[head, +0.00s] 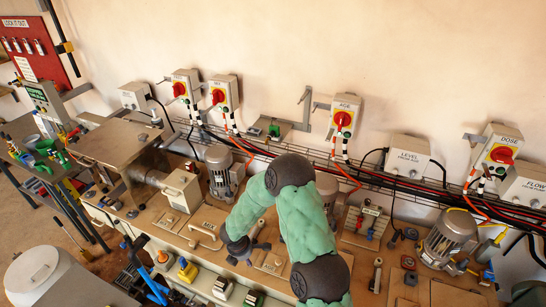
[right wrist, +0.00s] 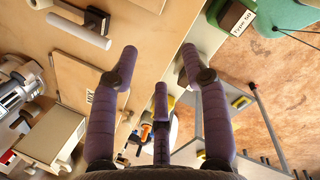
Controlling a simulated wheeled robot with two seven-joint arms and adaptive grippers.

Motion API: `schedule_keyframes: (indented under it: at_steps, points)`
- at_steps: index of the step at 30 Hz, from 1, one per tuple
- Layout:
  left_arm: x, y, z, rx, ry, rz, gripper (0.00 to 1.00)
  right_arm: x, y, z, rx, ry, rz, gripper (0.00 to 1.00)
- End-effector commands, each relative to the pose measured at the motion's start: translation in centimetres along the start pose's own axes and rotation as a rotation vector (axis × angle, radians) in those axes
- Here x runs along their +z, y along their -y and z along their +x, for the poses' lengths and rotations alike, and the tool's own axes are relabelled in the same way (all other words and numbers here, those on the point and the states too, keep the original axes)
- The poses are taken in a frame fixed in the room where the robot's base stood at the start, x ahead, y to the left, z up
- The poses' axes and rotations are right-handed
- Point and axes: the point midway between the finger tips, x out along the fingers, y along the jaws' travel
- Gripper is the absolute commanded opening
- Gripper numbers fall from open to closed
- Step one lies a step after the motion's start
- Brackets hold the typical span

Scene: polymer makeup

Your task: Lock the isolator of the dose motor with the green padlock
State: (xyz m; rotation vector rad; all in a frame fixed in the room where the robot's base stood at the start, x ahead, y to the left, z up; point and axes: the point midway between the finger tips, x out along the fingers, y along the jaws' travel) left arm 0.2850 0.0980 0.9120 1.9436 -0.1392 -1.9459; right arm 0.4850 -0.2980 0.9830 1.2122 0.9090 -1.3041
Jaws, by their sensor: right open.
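The DOSE isolator (head: 501,150) is a pale box with a red rotary handle on a yellow plate, on the wall at the right of the head view. The dose motor (head: 448,236) is a grey finned motor on the bench below it. I cannot make out the green padlock for certain; small green items (head: 45,148) lie on the left side bench, too small to identify. My right gripper (head: 240,250) is over the front of the main bench, far left of the DOSE isolator. In the right wrist view its fingers (right wrist: 160,62) are spread and empty. My left gripper is not seen.
Other isolators, including AGE (head: 343,118), line the wall above a cable tray. A red lockout board (head: 35,45) hangs at far left. Motors and a rack of small coloured parts (head: 370,222) crowd the bench. A white drum (head: 40,275) stands at lower left.

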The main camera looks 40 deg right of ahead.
Motion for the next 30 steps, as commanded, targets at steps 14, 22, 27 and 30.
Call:
schedule_keyframes:
  at_steps: [14,22,27,30]
  points:
    - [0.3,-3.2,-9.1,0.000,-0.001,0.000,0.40,21.4,-20.8,-25.2,0.389,0.798,-0.446,0.47]
    - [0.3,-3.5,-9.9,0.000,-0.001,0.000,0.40,24.0,-22.9,-26.4,0.410,0.874,-0.469,0.47]
    - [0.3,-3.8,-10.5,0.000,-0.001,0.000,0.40,25.5,-24.2,-25.0,0.410,0.872,-0.467,0.47]
    - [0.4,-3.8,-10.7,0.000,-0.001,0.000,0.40,26.0,-24.6,-24.5,0.411,0.872,-0.467,0.47]
